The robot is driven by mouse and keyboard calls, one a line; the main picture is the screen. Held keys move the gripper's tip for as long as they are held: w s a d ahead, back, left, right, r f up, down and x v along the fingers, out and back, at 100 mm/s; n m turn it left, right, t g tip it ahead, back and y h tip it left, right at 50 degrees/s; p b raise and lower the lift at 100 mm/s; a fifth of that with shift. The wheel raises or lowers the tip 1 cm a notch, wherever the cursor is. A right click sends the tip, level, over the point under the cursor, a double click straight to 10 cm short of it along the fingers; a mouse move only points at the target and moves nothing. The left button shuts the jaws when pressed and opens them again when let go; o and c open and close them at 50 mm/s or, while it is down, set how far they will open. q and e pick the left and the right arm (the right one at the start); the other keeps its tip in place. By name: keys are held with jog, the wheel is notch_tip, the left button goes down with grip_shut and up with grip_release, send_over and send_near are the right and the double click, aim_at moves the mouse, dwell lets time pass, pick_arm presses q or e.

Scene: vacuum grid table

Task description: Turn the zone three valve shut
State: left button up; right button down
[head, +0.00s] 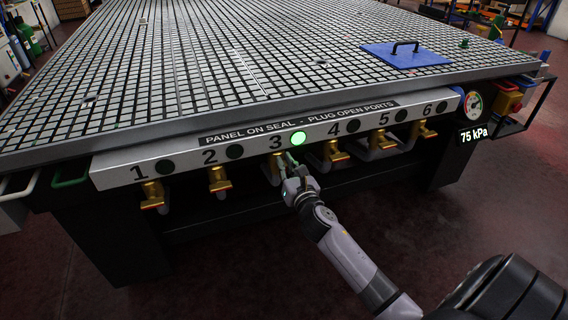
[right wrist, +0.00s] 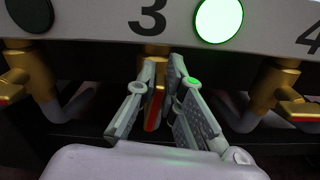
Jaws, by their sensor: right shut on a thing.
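The zone three valve (head: 275,173) is a brass valve under the number 3 on the front panel. Its lever (right wrist: 154,108), brass with a red stripe, points toward the camera between my right fingers in the right wrist view. My right gripper (head: 286,166) is shut on this lever; it also shows in the right wrist view (right wrist: 163,85). The fingers hide part of the lever and valve body. The lamp beside the 3 (head: 298,138) glows green, also in the right wrist view (right wrist: 218,20). My left gripper is not in view.
Neighbouring brass valves, two (head: 218,180) and four (head: 335,155), flank the gripper closely, with dark lamps. A gauge (head: 473,104) at right has a display (head: 474,135) reading 75 kPa. A blue panel (head: 405,56) with a handle lies on the grid table (head: 180,75).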

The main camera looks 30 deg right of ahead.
jog(key=shift+d+m, duration=0.15)
jog(key=shift+m, duration=0.75)
jog(key=m, duration=0.2)
jog(key=m+p, duration=0.1)
jog(key=shift+s+d+f+m, duration=0.15)
jog(key=shift+d+f+m, duration=0.15)
jog(key=shift+d+m, duration=0.1)
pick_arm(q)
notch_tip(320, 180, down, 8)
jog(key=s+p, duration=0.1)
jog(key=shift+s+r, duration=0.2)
pick_arm(e)
jog(key=shift+s+d+f+m, duration=0.1)
jog(key=shift+d+f+m, duration=0.2)
jog(key=shift+m, duration=1.5)
jog(key=shift+d+f+m, duration=0.1)
jog(key=shift+f+m, duration=0.35)
jog(key=shift+m, duration=1.35)
jog(key=shift+s+d+f+m, duration=0.15)
jog(key=shift+f+m, duration=0.2)
jog(key=shift+m, duration=1.45)
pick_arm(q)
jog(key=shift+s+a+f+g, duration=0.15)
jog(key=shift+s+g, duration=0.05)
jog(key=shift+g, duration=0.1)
pick_arm(e)
jog(key=shift+w, duration=0.1)
jog(key=c, duration=1.7)
grip_release()
